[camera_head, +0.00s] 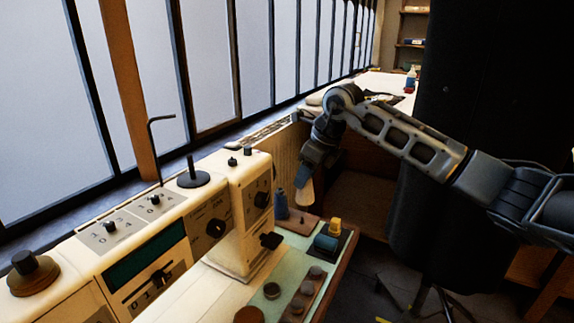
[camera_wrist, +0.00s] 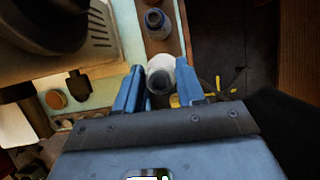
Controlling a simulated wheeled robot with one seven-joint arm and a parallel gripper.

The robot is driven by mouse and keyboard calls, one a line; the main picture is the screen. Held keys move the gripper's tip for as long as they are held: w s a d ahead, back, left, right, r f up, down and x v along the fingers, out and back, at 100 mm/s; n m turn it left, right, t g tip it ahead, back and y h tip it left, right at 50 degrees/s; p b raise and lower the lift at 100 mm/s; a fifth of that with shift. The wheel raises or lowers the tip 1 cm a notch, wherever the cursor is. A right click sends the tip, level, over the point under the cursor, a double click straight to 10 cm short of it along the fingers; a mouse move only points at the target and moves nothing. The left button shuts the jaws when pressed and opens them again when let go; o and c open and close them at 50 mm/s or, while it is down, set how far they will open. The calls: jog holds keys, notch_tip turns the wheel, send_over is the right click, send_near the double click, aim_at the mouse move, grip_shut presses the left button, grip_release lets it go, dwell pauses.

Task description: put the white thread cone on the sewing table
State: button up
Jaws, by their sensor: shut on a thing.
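The white thread cone (camera_head: 306,192) is held upright or slightly tilted in my gripper (camera_head: 311,171), near the far end of the sewing table (camera_head: 254,305). In the wrist view the cone (camera_wrist: 161,66) sits between the two blue fingers of my gripper (camera_wrist: 161,88), which are shut on it. Its dark top opening faces the camera. The cone appears to be in the air, near the table's edge. The sewing table's pale green top also shows in the wrist view (camera_wrist: 130,32).
A cream sewing machine (camera_head: 232,215) fills the table's left side. A blue thread cone (camera_head: 281,205) stands on a brown board close to the held cone. Teal (camera_head: 325,243) and yellow (camera_head: 335,227) spools sit near the right edge. A large black form (camera_head: 480,90) stands to the right.

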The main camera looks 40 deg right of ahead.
aim_at(303, 197)
jog(key=shift+w, duration=0.35)
jog(key=shift+f+b, duration=2.1)
jog(key=shift+f, duration=1.45)
jog(key=o, duration=1.1)
jog(key=shift+o, duration=0.2)
jog(key=a+v, duration=0.1)
jog(key=v, duration=0.6)
jog(key=shift+d+r, duration=0.35)
jog(key=shift+d, duration=0.15)
jog(key=shift+s, duration=0.15)
